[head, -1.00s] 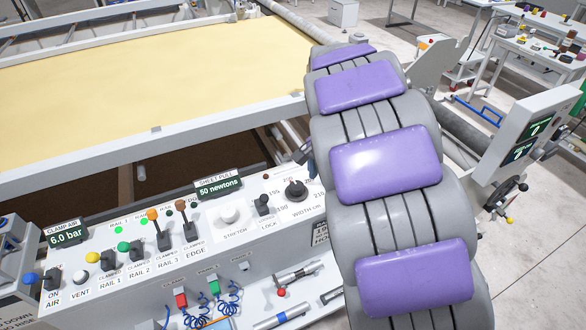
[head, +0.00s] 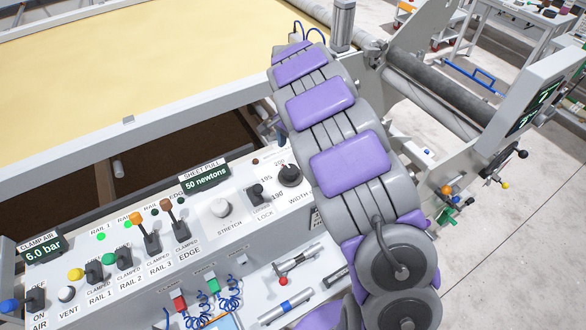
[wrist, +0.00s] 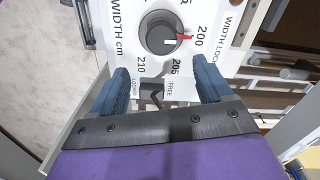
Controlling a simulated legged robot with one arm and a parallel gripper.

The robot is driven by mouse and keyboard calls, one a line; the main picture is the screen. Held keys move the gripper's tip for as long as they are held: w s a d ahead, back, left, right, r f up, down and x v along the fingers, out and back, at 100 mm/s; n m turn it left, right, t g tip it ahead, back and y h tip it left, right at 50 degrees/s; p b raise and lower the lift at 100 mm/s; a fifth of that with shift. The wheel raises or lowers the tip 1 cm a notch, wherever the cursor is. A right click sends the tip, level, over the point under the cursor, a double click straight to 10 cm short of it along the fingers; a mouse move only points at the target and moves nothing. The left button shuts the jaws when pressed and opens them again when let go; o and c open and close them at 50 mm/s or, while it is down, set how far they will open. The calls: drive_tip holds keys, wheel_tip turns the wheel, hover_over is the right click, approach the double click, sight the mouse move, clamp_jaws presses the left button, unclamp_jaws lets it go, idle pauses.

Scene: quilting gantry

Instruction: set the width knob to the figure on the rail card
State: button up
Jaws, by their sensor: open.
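In the wrist view the dark round width knob (wrist: 162,36) stands on a white panel marked "WIDTH cm". Its red pointer (wrist: 178,38) points right, near the figure 200; 205 and 210 also show. The knob is also on the console in the head view (head: 290,175), left of my arm. My gripper (wrist: 162,75) is open and empty, its blue fingers apart, one on each side below the knob and not touching it. In the head view my gripper is mostly hidden behind my arm. I cannot make out a rail card.
A dark lever (wrist: 153,97) beside "FREE" and "LOCKED" sits between my fingers. Left of the knob on the console are the lock switch (head: 256,193), white stretch knob (head: 221,208) and several rail levers. A display (head: 540,95) stands at right, unreadable.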

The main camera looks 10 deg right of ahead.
sight(290, 169)
drive_tip(key=f, duration=0.1)
drive_tip(key=a+f, duration=0.1)
drive_tip(key=f, duration=0.1)
drive_tip(key=a+f+b, duration=0.1)
drive_tip(key=f, duration=0.1)
drive_tip(key=shift+s+a+f, duration=0.1)
drive_tip(key=shift+f, duration=0.15)
drive_tip(key=f, duration=0.1)
drive_tip(key=d+f, duration=0.1)
drive_tip(key=f, duration=0.1)
drive_tip(key=d+f, duration=0.1)
drive_tip(key=shift+d+f+b, duration=0.1)
drive_tip(key=shift+f+b, duration=0.1)
drive_tip(key=shift+b, duration=0.1)
drive_tip(key=shift+a, duration=1)
drive_tip(key=shift+c, duration=1.1)
drive_tip(key=shift+d, duration=0.65)
drive_tip(key=c, duration=0.4)
drive_tip(key=shift+d, duration=0.1)
drive_tip(key=shift+c, duration=0.9)
drive_tip(key=shift+a, duration=0.2)
drive_tip(key=shift+c, duration=1.2)
